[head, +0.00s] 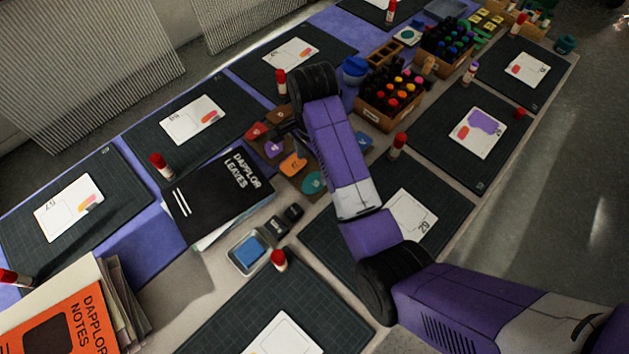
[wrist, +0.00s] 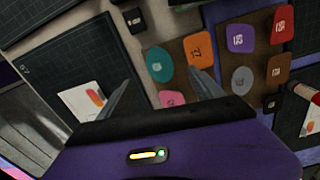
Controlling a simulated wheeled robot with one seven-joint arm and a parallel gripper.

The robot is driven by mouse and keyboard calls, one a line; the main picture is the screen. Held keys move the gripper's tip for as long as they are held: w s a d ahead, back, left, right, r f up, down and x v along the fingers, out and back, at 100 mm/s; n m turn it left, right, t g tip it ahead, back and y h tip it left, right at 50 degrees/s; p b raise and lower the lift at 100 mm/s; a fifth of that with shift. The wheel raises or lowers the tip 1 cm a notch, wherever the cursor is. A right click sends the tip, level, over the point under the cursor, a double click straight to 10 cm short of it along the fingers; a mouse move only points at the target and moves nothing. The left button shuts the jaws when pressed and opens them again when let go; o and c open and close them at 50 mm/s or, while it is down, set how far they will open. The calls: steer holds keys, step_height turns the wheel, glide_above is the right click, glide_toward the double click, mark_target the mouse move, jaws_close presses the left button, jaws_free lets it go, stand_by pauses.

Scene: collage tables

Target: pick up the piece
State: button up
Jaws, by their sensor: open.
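Several coloured, numbered pieces lie on brown boards at the middle of the table. Which one the task means cannot be told. My gripper (wrist: 157,76) is open and empty above them, its fingers to either side of the teal and pink pieces. In the head view my arm partly hides the boards.
Dark cutting mats (head: 440,125) with white cards line both table sides. A black book (head: 215,195), a blue ink pad (head: 248,252) and upright red-capped glue sticks (head: 398,145) stand near. A box of bottles (head: 390,100) is behind the arm.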

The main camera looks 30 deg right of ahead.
mark_target(315, 182)
steer(key=shift+d+f+p, duration=0.2)
steer(key=shift+f+p, duration=0.45)
steer(key=shift+f, duration=3)
steer(key=shift+f, duration=0.25)
steer(key=c, duration=0.9)
